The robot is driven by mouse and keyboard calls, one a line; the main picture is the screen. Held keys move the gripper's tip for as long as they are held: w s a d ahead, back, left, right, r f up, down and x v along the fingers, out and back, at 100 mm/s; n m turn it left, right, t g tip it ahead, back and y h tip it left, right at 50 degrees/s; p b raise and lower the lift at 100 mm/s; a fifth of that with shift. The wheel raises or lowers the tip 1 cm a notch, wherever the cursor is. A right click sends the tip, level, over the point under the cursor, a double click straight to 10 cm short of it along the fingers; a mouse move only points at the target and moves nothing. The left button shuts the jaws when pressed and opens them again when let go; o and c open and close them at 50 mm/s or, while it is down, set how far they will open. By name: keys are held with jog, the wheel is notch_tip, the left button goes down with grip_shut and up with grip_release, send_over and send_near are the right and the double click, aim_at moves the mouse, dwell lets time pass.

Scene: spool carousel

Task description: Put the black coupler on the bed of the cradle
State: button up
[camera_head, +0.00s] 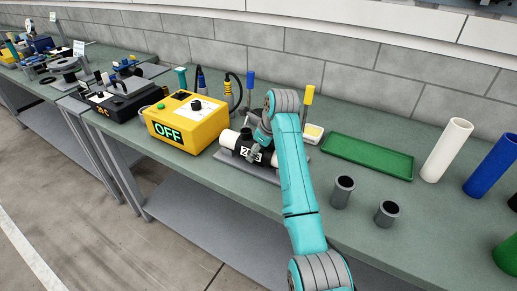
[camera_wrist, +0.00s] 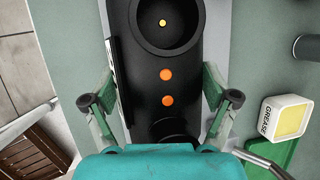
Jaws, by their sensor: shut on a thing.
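The black coupler (camera_wrist: 150,98) fills the middle of the wrist view, with a round opening at its top end and two orange dots along it. My gripper (camera_wrist: 163,100) is shut on it, one finger on each side. In the head view the coupler (camera_head: 244,146) shows a white label, partly hidden by my gripper (camera_head: 259,145). It is at a low grey cradle (camera_head: 232,158) with a white pipe (camera_head: 228,138) beside it at the left. I cannot tell whether the coupler rests on the bed or hangs just above it.
A yellow box reading OFF (camera_head: 187,120) stands close at the left. A green tray (camera_head: 368,156) and a grease tub (camera_wrist: 286,118) lie to the right. Two grey cups (camera_head: 342,192), a white tube (camera_head: 447,150) and a blue tube (camera_head: 492,165) stand farther right.

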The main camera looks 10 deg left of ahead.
dwell(0.3)
jog(key=o, duration=1.6)
jog(key=shift+f, duration=0.1)
jog(key=shift+c, duration=0.2)
jog(key=v, duration=1.2)
jog(key=shift+w, duration=0.1)
